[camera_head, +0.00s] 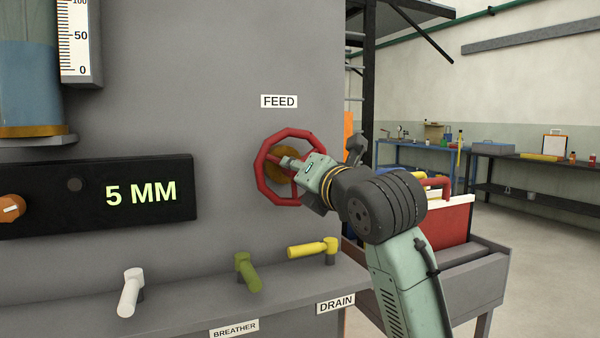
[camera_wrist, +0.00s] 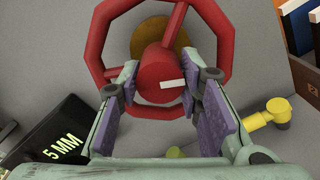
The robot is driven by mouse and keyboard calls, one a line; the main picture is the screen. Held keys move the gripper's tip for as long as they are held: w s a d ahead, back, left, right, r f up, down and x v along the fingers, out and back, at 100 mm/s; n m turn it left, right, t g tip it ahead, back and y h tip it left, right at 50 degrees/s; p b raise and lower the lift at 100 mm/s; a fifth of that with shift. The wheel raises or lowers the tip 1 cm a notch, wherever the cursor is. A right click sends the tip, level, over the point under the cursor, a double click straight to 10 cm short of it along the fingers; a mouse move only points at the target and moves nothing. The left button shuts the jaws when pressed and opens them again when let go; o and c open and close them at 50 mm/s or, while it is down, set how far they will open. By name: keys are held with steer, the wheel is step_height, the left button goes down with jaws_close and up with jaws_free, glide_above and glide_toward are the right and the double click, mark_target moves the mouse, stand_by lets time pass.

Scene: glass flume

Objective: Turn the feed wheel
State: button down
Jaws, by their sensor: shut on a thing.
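The feed wheel is a red, many-sided handwheel (camera_head: 262,165) on the grey panel, under a white FEED label (camera_head: 279,101). In the wrist view the red wheel (camera_wrist: 104,30) fills the upper middle, with a red hub (camera_wrist: 158,72) carrying a white mark and a brass-coloured disc behind it. My gripper (camera_head: 290,164) is at the wheel's middle. In the wrist view my gripper's fingers (camera_wrist: 160,90), with purple pads, stand on both sides of the hub and are shut on it. My gripper hides part of the wheel in the head view.
A black display (camera_head: 140,194) reads 5 MM. White (camera_head: 130,292), green (camera_head: 248,272) and yellow (camera_head: 312,249) levers stand on the ledge below. A cart with a red box (camera_head: 450,235) is right of my arm. Benches line the back wall; the floor at right is open.

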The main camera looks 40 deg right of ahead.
steer(key=shift+f, duration=0.1)
steer(key=c, duration=1.1)
jaws_free()
steer(key=v, duration=1.2)
steer(key=shift+a, duration=0.1)
